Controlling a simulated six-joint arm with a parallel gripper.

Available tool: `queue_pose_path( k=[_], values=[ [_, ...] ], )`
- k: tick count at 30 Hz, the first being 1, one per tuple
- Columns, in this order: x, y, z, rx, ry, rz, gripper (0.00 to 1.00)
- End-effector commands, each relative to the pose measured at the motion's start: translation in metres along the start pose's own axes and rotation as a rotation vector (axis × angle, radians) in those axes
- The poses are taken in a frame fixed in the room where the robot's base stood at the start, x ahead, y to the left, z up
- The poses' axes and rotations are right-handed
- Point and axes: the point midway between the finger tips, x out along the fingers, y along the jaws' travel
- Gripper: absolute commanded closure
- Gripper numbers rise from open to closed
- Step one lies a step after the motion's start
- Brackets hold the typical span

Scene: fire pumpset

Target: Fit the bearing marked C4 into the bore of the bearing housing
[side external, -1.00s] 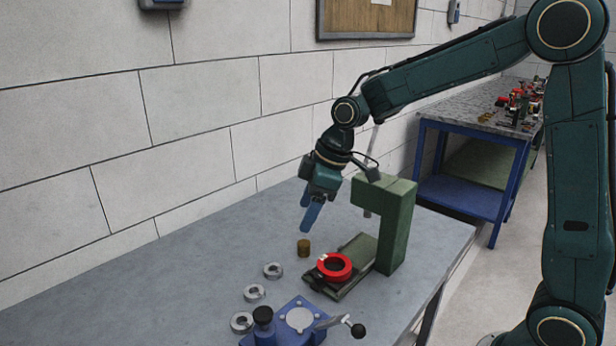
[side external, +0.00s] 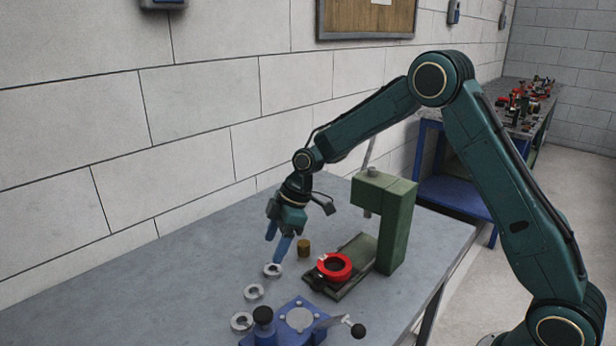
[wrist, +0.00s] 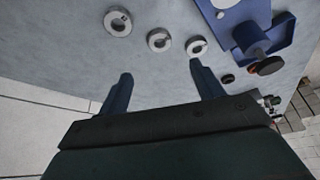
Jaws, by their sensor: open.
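Three silver ring bearings lie in a row on the grey table: a far one (side external: 272,270), a middle one (side external: 254,292) and a near one (side external: 241,322). They also show in the wrist view as a left one (wrist: 118,22), a middle one (wrist: 159,40) and a right one (wrist: 196,46). I cannot read which is marked C4. The red ring-shaped housing (side external: 346,262) sits on the green press base with its bore facing up. My gripper (side external: 278,250) is open and empty, its blue fingers above and close to the far bearing. In the wrist view my gripper (wrist: 162,82) points toward the row.
A green press (side external: 397,225) stands behind the housing. A brass cylinder (side external: 304,247) stands between my gripper and the press. A blue fixture with a lever (side external: 300,318) is at the front. The table's left side is clear.

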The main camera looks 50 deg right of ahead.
Motion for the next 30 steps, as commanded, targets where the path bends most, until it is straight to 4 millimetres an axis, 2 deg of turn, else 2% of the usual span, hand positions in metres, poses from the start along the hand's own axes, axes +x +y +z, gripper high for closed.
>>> queue_pose_path(
  k=[5,18,30],
  values=[
    [0.016,-0.001,0.0,0.0,-0.001,-0.003,0.34],
    [0.075,-0.001,0.0,0.0,-0.001,-0.002,0.34],
    [0.085,0.0,0.0,0.0,-0.001,0.0,0.34]
  ],
)
